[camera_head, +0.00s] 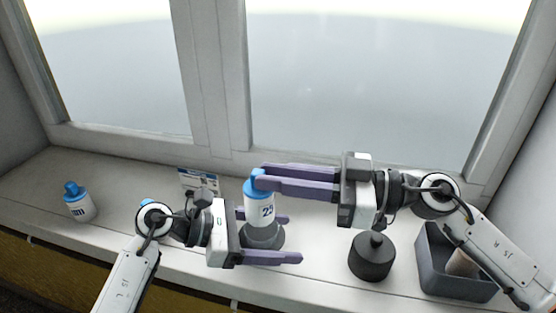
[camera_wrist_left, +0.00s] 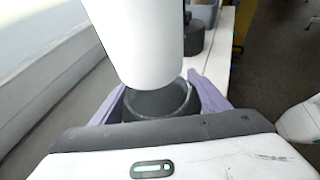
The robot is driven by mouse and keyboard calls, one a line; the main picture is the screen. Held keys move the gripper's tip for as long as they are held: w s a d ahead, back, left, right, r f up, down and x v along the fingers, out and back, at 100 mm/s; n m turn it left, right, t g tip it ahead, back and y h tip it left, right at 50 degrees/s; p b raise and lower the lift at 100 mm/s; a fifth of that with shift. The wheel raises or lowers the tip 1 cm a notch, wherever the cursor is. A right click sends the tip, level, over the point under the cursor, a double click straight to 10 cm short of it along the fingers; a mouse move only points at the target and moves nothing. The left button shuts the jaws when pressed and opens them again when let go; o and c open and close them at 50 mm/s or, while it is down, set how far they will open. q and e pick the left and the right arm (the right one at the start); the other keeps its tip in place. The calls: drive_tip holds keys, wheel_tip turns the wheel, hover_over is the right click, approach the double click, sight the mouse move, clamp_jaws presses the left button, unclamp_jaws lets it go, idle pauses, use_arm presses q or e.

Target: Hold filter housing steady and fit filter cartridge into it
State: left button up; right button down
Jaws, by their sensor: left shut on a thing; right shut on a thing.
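The filter housing (camera_head: 264,239) is a dark grey round cup standing on the sill. My left gripper (camera_head: 294,238) is shut around its sides, one finger on each side. In the left wrist view its open rim (camera_wrist_left: 155,105) shows between the purple fingers. The filter cartridge (camera_head: 259,208) is a white cylinder with a blue top and the number 25. My right gripper (camera_head: 260,178) is shut on its blue top. The cartridge is upright above the housing; in the left wrist view its white lower end (camera_wrist_left: 140,45) covers part of the rim. I cannot tell whether it has entered.
A dark knobbed lid (camera_head: 372,258) stands right of the housing. A grey bin (camera_head: 452,283) holding a beige cylinder (camera_head: 462,263) is farther right. Another blue-capped white cylinder (camera_head: 79,204) stands far left. A card (camera_head: 198,181) stands behind my left wrist, near the window frame.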

drive_tip(key=shift+s+f+t, duration=0.1)
drive_tip(key=shift+f+t, duration=0.2)
drive_tip(key=shift+f, duration=0.9)
drive_tip(key=c, duration=1.6)
unclamp_jaws()
drive_tip(key=shift+r, duration=0.1)
wheel_tip(320, 180, up, 7)
drive_tip(key=shift+f, duration=0.1)
use_arm(q)
drive_tip(key=o, duration=1.1)
